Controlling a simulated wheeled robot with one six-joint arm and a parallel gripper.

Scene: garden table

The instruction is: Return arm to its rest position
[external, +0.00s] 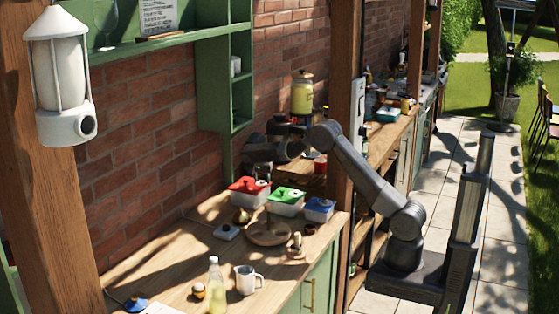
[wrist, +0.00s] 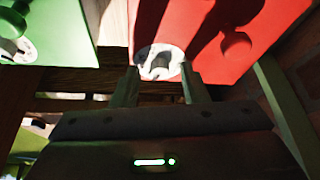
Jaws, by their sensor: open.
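My arm reaches from its base at the right over the wooden counter (external: 185,262) in the external view. My gripper (wrist: 160,80) is open in the wrist view, with nothing visible between its two fingers. The red-lidded container (external: 248,190) is just below the end of my arm; its red lid (wrist: 222,35) also fills the upper right of the wrist view. The fingertips appear close to the lid beside a pale round patch (wrist: 160,62). I cannot tell whether they touch it. In the external view my fingers are hard to make out.
A green-lidded container (external: 286,202) and a blue-lidded one (external: 319,210) stand to the right. A round wooden board (external: 268,234), a white pitcher (external: 247,280) and a bottle (external: 215,285) are in front. The brick wall (external: 150,130), green shelf (external: 222,95) and wooden post (external: 343,95) are near my arm.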

